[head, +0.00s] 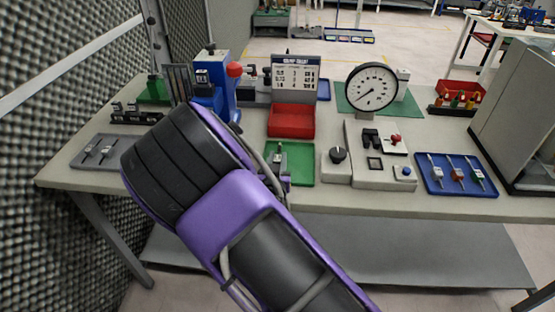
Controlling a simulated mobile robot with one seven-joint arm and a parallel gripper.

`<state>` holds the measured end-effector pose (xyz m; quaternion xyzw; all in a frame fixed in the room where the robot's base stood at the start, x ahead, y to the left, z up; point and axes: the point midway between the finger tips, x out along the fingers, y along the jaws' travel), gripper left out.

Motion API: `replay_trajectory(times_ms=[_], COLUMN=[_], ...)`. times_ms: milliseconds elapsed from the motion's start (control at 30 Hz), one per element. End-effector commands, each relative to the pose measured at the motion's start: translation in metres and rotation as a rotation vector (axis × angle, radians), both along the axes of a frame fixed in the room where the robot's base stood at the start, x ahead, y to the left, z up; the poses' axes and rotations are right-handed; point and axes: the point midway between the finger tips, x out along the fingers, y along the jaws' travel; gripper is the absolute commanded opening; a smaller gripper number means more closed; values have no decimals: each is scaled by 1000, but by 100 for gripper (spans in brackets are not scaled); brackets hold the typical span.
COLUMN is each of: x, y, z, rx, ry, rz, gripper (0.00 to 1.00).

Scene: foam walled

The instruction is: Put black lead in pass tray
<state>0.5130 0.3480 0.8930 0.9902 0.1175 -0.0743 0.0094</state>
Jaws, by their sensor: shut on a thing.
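The green tray (301,170) lies near the front of the bench, left of centre, and looks like the pass tray. My purple and black arm reaches across the front left of the view. A small part of my gripper (279,163) shows past the arm, over the left part of the green tray; the rest is hidden. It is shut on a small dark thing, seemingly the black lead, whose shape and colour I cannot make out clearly. I cannot tell whether that thing touches the tray. A grey tray (79,163) at the left holds two small leads (98,149).
A red bin (291,121) with a sign board (294,76) stands behind the green tray. A switch panel (378,157) and dial gauge (371,89) are right of it. A blue tray (459,189) holds several leads. A blue device (222,84) stands behind my arm. A grey cabinet (519,115) bounds the right.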

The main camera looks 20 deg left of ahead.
Motion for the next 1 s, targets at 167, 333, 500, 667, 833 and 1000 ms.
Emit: replay_trajectory(times_ms=[167,333,500,667,833,1000], x=[0,0,0,0,0,-8], y=[0,0,0,0,0,-1], z=[0,-4,-3,-3,-3,1], rx=[1,1,0,0,0,1], ry=[-1,0,0,0,0,2], rz=[0,0,0,0,0,1], gripper=[0,0,51,59,59,59])
